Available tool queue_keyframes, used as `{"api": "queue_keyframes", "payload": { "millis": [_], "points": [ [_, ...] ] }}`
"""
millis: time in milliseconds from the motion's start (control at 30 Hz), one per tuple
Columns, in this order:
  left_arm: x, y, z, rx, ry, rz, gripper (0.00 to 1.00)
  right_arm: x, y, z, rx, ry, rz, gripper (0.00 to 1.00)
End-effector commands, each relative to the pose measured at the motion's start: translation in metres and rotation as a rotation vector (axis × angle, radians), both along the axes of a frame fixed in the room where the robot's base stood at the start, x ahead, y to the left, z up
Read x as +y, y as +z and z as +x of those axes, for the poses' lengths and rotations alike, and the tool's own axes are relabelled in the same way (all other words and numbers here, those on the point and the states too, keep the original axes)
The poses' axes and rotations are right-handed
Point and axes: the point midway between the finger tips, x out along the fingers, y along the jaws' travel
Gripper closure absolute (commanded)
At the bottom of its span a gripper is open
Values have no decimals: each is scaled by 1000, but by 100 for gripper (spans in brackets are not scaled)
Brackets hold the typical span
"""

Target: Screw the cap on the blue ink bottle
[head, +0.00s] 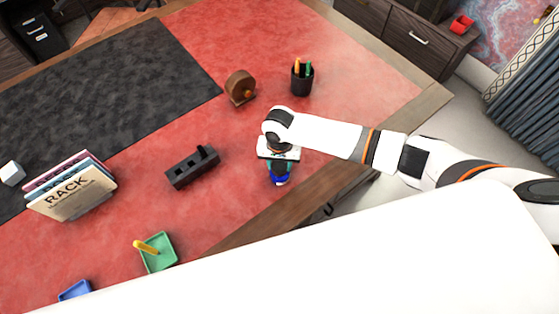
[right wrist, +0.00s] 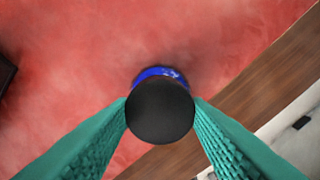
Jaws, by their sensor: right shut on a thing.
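The blue ink bottle (head: 280,181) stands on the red leather desk near its wooden front edge, under my right gripper (head: 281,168). In the right wrist view, the round black cap (right wrist: 160,112) sits between the two teal fingers of my right gripper (right wrist: 160,105), which is shut on it. The blue bottle (right wrist: 158,72) shows as an arc just behind the cap. The cap covers most of the bottle from above, so I cannot tell whether it is seated on the neck or just above it. My left gripper is not in view.
A black slotted block (head: 192,168) lies left of the bottle. A brown wooden wheel-shaped thing (head: 239,87) and a black pen cup (head: 302,79) stand behind. A folder rack (head: 72,195), green tray (head: 160,253) and blue tray (head: 75,290) are farther left.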

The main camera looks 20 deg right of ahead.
Motion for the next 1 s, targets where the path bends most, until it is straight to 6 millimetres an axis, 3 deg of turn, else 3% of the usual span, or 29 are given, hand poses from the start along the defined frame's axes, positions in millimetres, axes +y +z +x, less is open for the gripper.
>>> {"api": "queue_keyframes", "payload": {
  "millis": [233, 1000],
  "points": [
    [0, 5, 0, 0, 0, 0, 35, 0, 1, -1, 3, -27, -1, 78],
    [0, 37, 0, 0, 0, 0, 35, 0, 0, 0, 1, -347, -1, 78]
  ]
}}
